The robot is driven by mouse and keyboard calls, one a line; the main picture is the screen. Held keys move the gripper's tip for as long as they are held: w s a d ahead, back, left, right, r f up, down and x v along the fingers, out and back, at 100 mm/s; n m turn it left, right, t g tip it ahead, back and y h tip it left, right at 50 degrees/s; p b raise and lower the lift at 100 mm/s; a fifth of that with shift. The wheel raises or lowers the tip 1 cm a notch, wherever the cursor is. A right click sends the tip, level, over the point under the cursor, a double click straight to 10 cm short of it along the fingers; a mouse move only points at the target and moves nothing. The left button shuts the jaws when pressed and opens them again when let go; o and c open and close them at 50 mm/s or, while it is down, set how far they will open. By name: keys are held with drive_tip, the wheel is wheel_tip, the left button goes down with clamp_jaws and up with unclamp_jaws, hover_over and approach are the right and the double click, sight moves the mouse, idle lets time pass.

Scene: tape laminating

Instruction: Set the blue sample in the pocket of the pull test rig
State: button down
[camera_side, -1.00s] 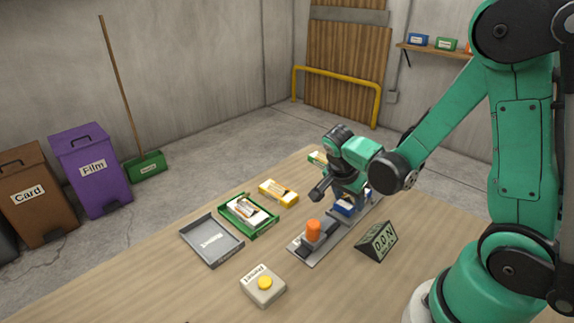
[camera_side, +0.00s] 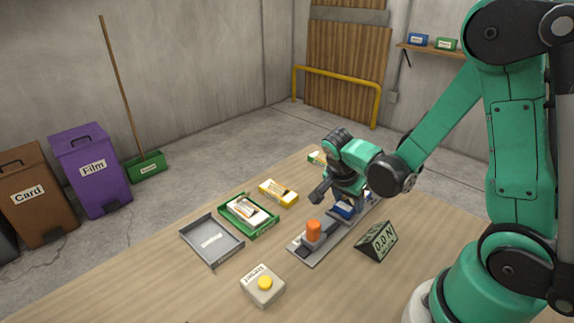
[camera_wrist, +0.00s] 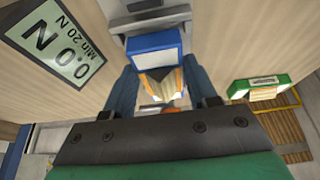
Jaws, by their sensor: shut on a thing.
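The blue sample (camera_side: 343,211) is between the jaws of my gripper (camera_wrist: 160,75) in the wrist view, where its blue end (camera_wrist: 154,45) shows with a pale and orange part nearer the wrist. My gripper is shut on it and points down over the far part of the pull test rig (camera_side: 302,250). The rig is a long grey base with an orange cylinder at its near end. The pocket is hidden by my gripper and the sample, so I cannot tell whether the sample touches it.
A display (camera_side: 378,241) reading 0.0 N stands right of the rig. A button box (camera_side: 262,289) is at the front. A grey tray (camera_side: 202,255), a green tray (camera_side: 262,233) holding pale pieces and a yellow box (camera_side: 278,193) lie left. The right front table is clear.

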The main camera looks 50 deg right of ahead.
drive_tip(key=shift+f, duration=0.45)
idle(0.4)
drive_tip(key=shift+c, duration=0.9)
unclamp_jaws()
drive_tip(key=shift+r, duration=0.1)
drive_tip(key=shift+v, duration=2.75)
